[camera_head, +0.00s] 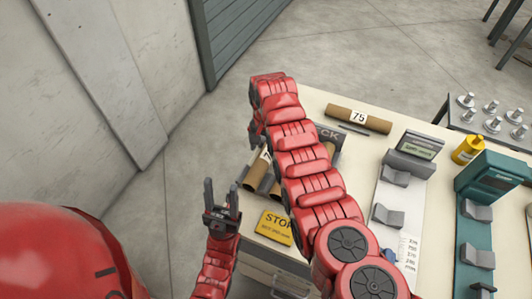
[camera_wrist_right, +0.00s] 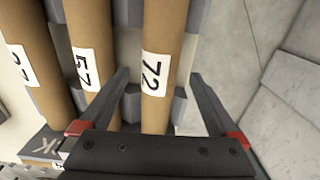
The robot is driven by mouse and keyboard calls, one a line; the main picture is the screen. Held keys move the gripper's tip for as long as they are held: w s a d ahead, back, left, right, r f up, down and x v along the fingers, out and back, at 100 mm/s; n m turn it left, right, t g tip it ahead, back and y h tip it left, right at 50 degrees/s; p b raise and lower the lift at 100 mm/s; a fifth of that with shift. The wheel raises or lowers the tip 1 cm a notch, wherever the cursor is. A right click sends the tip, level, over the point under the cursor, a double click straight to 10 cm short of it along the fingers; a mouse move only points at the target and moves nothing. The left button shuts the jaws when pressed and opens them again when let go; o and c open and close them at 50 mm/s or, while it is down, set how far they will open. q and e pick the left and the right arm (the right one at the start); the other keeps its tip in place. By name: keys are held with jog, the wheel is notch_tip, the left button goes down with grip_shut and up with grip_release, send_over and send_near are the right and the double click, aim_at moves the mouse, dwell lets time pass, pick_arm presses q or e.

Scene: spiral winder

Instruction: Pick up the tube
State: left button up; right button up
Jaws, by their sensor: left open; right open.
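In the right wrist view a brown cardboard tube labelled 72 (camera_wrist_right: 156,70) lies between the two fingers of my right gripper (camera_wrist_right: 160,73). The fingers are open, one on each side of it; I cannot tell how far above it they are. Two more brown tubes lie beside it, a middle one (camera_wrist_right: 92,40) and a left one (camera_wrist_right: 30,65). In the head view another tube labelled 75 (camera_head: 358,120) lies at the table's back. My right arm hides much of the racked tubes (camera_head: 258,172). My left gripper (camera_head: 222,193) is open and empty, left of the table.
A yellow STOP sign (camera_head: 273,227) lies at the table's near left. A grey device (camera_head: 410,152), a yellow bottle (camera_head: 467,149) and a teal machine (camera_head: 493,177) stand to the right. A side table with metal parts (camera_head: 490,115) is behind. Open floor lies left and behind.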

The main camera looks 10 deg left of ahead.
aim_at(266, 152)
jog(key=shift+f+b, duration=0.45)
jog(key=shift+f, duration=1.1)
jog(key=c, duration=1.5)
jog(key=shift+r, duration=0.1)
